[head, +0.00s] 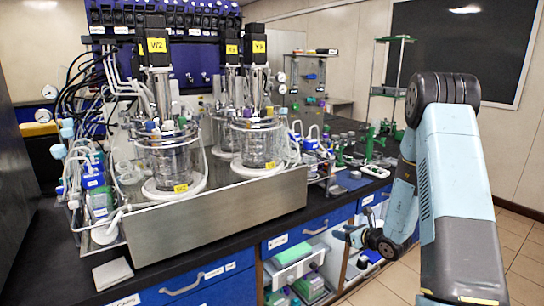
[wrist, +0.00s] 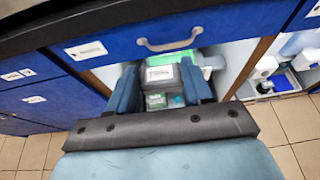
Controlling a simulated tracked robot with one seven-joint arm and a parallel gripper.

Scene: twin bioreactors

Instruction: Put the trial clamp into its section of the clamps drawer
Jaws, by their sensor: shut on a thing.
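My gripper (wrist: 163,82) reaches toward the bench front, its two blue fingers apart with a small grey block (wrist: 162,75) between them. The block carries a white label with dark print too small to read; it fits the trial clamp, and the fingers are shut on it. In the head view my gripper (head: 352,236) is low, in front of the open bay under the bench, and the block cannot be made out. A blue drawer (wrist: 115,45) with a pale handle (wrist: 168,40) is shut just beyond the fingertips. Its label is unreadable, so I cannot tell whether it is the clamps drawer.
Below the drawer, an open bay holds green-and-white boxes (head: 310,287). Another blue drawer (head: 205,280) is shut at the left. Bioreactors (head: 167,150) stand in a metal tray (head: 220,213) on the black bench. Tiled floor (wrist: 290,125) is free at the right.

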